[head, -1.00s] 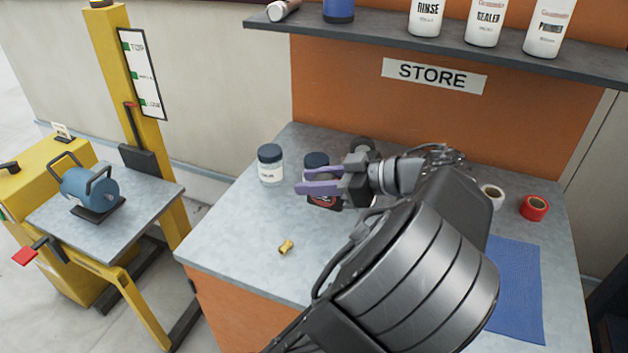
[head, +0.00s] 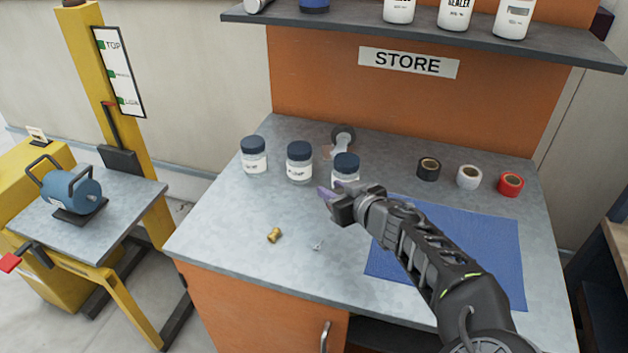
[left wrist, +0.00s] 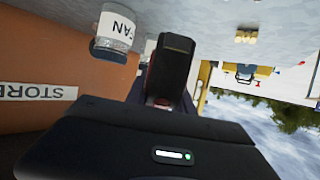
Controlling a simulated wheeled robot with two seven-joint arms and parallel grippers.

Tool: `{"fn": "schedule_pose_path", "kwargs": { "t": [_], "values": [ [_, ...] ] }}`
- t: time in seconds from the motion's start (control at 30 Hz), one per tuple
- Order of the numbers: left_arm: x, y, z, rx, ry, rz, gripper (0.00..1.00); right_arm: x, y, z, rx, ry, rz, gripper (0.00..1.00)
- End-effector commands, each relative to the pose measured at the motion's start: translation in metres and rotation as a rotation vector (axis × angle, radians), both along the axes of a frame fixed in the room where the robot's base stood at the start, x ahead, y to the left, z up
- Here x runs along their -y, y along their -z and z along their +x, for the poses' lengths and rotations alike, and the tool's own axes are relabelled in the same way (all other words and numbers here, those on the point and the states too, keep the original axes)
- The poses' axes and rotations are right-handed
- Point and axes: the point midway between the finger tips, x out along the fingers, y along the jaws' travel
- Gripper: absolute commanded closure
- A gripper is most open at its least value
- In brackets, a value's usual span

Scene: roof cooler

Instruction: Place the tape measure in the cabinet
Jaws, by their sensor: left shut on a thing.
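My left gripper (head: 330,200) is shut and low over the worktop, just in front of the right-hand jar. Its purple fingers point left. In the left wrist view a dark finger (left wrist: 172,65) is close to the camera, with a little dark red showing beside it. I take this red to be the held tape measure (left wrist: 149,82); it is mostly hidden there and I cannot make it out in the head view. The orange cabinet (head: 255,308) is under the worktop. Its front has a metal handle (head: 325,336), with a dark opening to the right. My right gripper is not in view.
Several jars, including a left one (head: 254,156), stand behind the gripper. A brass fitting (head: 273,235) and a small silver piece (head: 317,245) lie in front. A blue mat (head: 490,240) and black, white and red tape rolls (head: 510,184) are right. A shelf (head: 430,42) overhangs.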

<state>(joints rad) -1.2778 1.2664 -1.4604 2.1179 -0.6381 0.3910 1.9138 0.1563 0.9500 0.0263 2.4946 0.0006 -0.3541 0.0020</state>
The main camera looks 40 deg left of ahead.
Motion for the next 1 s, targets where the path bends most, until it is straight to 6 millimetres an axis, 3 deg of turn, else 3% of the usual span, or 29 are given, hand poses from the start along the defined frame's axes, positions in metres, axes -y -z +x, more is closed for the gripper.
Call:
{"fn": "schedule_pose_path", "kwargs": {
  "t": [0.23, 0.53, 0.83, 1.0],
  "values": [
    [0.028, 0.033, 0.028, -0.002, 0.264, 0.004, 1.0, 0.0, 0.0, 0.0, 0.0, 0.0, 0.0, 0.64],
    [0.067, 0.057, 0.057, 0.004, 0.577, -0.009, 1.0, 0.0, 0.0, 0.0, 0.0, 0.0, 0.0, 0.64],
    [0.105, 0.061, 0.078, 0.013, 0.843, -0.016, 1.0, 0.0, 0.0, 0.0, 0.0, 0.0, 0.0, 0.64],
    [0.128, 0.049, 0.089, 0.02, 0.981, -0.016, 1.0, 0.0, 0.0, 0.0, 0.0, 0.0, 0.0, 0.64]
  ]
}}
